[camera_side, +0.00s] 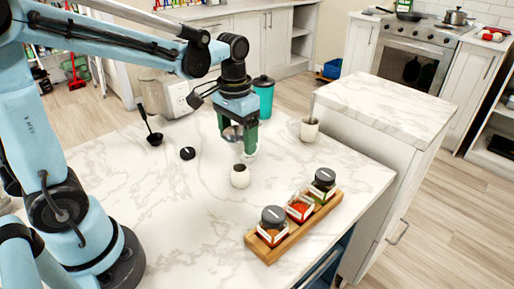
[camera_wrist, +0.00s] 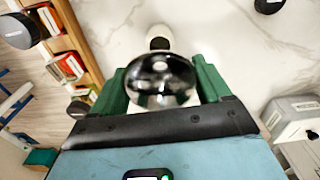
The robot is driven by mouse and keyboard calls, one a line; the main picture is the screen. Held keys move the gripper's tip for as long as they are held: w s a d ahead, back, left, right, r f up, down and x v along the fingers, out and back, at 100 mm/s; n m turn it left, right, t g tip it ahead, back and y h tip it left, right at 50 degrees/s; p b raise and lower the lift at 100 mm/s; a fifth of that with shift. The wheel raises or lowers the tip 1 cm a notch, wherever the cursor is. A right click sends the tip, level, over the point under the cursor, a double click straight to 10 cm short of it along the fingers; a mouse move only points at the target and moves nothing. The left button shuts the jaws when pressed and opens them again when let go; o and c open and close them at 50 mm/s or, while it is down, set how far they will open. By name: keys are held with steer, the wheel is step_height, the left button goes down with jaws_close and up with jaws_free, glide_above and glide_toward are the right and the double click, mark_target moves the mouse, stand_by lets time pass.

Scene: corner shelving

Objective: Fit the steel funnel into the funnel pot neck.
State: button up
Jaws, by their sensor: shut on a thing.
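The steel funnel (camera_side: 232,132) is a shiny round piece held between the green fingers of my gripper (camera_side: 239,140). In the wrist view the funnel (camera_wrist: 160,80) fills the gap between both fingers, with its round bowl facing the camera; its spout is hidden. A small white pot with a dark opening, which looks like the funnel pot (camera_side: 240,176), stands upright on the marble counter. It lies below and slightly in front of my gripper in the side view, apart from the funnel. In the wrist view the pot (camera_wrist: 160,37) shows just beyond the funnel, partly covered by it.
A wooden rack (camera_side: 290,238) with several dark-lidded spice jars stands along the front right edge. Another white pot (camera_side: 309,130) stands at the right. A black lid (camera_side: 188,153), a black ladle (camera_side: 153,138), and a teal canister (camera_side: 264,97) stand around. The counter's front left is clear.

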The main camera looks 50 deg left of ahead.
mark_target(239, 154)
steer(key=shift+f, duration=1.6)
steer(key=shift+f, duration=1.5)
steer(key=o, duration=1.4)
steer(key=shift+c, duration=0.2)
step_height(239, 154, up, 12)
steer(key=shift+s, duration=0.1)
